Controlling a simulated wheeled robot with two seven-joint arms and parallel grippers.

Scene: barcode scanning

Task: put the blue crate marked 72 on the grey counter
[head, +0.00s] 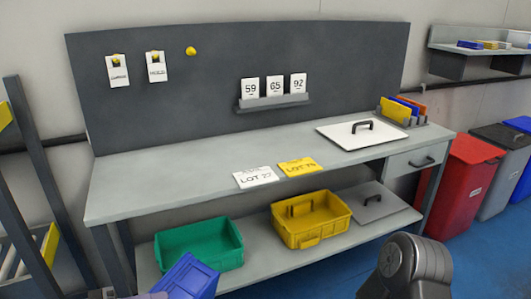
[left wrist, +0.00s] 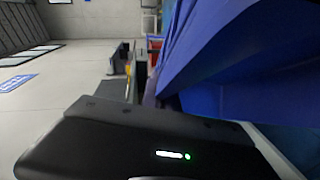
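The blue crate (head: 190,277) is at the bottom edge of the head view, tilted and partly cut off, in front of the bench. Its blue wall (left wrist: 245,60) fills the right of the left wrist view, very close to my left gripper (left wrist: 160,105). The crate's tilt and closeness suggest that the gripper is shut on it, though the fingertips are hidden. No 72 marking is readable. The grey counter (head: 205,155) is the bench's upper surface, above and behind the crate. My right gripper is out of view; a dark link of my right arm shows at lower right.
On the counter lie a white card (head: 256,177), a yellow card (head: 297,167) and a white lid (head: 362,133). A green crate (head: 200,245) and yellow crate (head: 311,218) stand on the lower shelf. The counter's left part is clear. A rack (head: 35,200) stands left.

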